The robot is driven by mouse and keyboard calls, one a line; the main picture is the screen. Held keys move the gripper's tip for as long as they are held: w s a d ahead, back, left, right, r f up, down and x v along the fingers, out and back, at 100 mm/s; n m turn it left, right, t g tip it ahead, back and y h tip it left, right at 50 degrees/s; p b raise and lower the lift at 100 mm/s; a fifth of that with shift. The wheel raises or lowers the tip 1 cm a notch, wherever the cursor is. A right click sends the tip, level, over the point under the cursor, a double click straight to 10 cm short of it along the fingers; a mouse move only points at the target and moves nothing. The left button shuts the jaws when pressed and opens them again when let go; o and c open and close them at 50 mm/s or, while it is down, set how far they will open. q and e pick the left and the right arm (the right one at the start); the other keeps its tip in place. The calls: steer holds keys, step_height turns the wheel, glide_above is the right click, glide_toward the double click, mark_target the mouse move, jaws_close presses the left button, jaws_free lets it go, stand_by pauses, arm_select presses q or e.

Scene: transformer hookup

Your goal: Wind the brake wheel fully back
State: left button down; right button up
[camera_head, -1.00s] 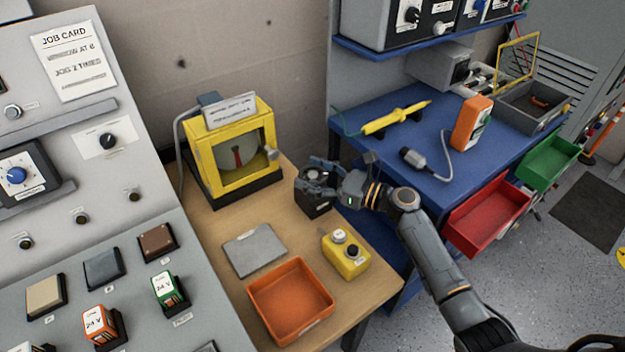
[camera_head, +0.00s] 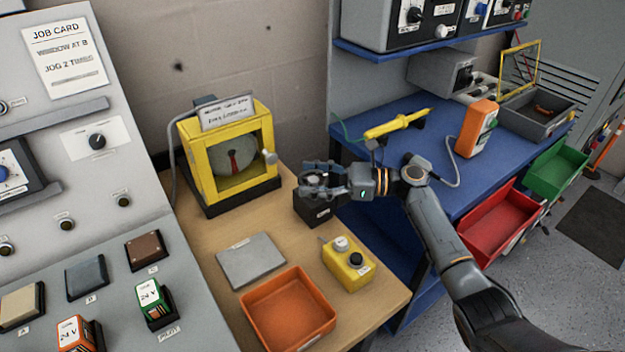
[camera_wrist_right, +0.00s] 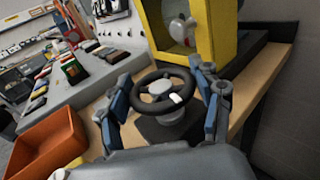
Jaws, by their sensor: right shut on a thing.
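The brake wheel (camera_wrist_right: 162,90) is a black hand wheel with a white mark near its rim, on a grey hub above a black block (camera_head: 313,209). In the right wrist view, my right gripper (camera_wrist_right: 162,98) has a finger on each side of the wheel and is shut on its rim. In the head view, my right gripper (camera_head: 322,178) sits over the block and partly hides the wheel. My left gripper is not in view.
The yellow windowed box (camera_head: 228,160) stands just left of the wheel. A grey plate (camera_head: 251,260), an orange tray (camera_head: 288,312) and a yellow button box (camera_head: 348,265) are in front on the wooden table. The blue bench (camera_head: 420,165) is to the right.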

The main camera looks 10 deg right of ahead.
steer(key=o, duration=1.2)
steer(key=shift+d, duration=0.1)
steer(key=v, duration=1.2)
